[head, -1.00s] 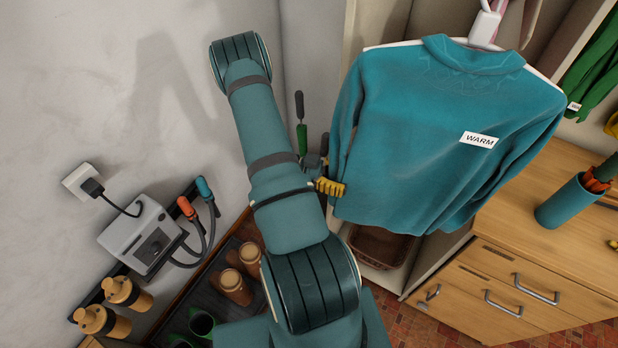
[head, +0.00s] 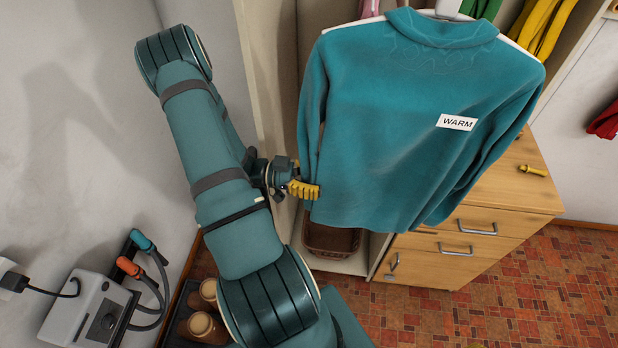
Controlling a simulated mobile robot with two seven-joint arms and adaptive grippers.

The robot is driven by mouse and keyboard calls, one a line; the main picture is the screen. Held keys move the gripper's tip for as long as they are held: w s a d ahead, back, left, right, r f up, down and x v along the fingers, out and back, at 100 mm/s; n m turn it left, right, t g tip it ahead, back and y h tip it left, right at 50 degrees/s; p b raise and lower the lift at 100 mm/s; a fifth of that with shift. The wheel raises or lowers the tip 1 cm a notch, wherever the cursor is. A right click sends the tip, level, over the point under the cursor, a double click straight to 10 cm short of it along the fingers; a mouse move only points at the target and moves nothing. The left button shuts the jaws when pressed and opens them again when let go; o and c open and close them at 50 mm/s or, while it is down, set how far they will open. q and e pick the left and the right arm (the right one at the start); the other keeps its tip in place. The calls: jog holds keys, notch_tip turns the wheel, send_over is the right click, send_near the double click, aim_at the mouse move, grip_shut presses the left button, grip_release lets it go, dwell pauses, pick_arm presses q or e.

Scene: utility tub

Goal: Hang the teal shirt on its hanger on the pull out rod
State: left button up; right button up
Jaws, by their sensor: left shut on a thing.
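The teal shirt (head: 400,120) with a white "WARM" label hangs upright, spread over a white hanger (head: 507,47). The hanger shows at both shoulders and at its neck above the collar. Its hook is cut off by the top edge, and I cannot make out the pull-out rod. My left gripper (head: 303,190), with yellow fingers, is at the shirt's left edge beside the lower sleeve. It is shut on the shirt there, though the exact pinched part is hard to see.
A wooden drawer unit (head: 515,185) with a yellow item (head: 533,170) stands behind the shirt at right. A brown basket (head: 332,238) sits low below it. Yellow and green garments (head: 548,28) hang behind. A grey wall device (head: 90,312) is lower left. The tiled floor is clear at right.

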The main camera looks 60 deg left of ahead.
pick_arm(q)
jog(key=shift+b+x, duration=0.4)
jog(key=shift+x, duration=2.45)
jog(key=shift+f+b, duration=1.05)
jog(key=shift+f, duration=0.5)
jog(key=o, duration=1.4)
jog(key=shift+c, duration=0.2)
send_near(339, 190)
jog(key=a+f, duration=0.3)
jog(key=shift+w+f, duration=0.1)
jog(key=shift+w, duration=0.05)
jog(key=shift+d, duration=0.1)
